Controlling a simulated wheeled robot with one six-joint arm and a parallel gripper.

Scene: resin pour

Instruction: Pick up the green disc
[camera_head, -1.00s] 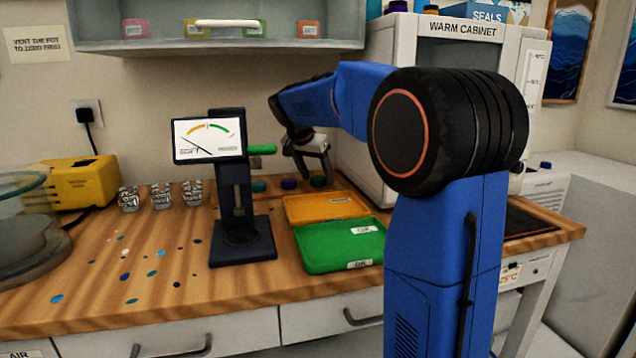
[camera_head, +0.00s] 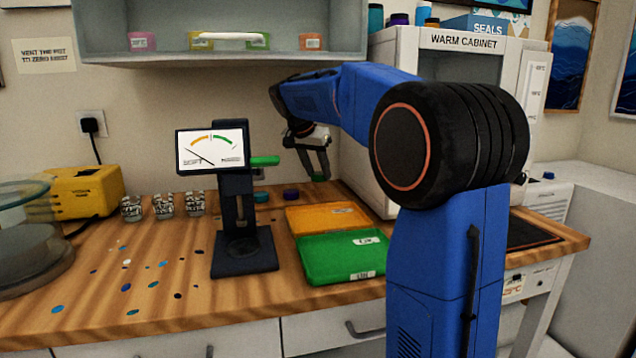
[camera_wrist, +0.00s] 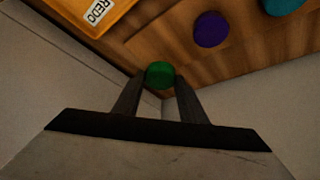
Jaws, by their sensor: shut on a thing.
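The green disc (camera_wrist: 160,74) is between the two fingertips of my gripper (camera_wrist: 158,85) in the wrist view, and the fingers are shut on it. In the head view my gripper (camera_head: 319,176) hangs above the back of the wooden bench, behind the orange tray, with the green disc (camera_head: 320,178) at its tips. The disc is clear of the bench top.
A purple disc (camera_wrist: 211,29) and a teal disc (camera_head: 261,196) lie on the bench nearby. The orange tray (camera_head: 326,217) and green tray (camera_head: 341,257) lie in front. The gauge stand (camera_head: 240,220) is to the left, the warm cabinet (camera_head: 461,62) to the right.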

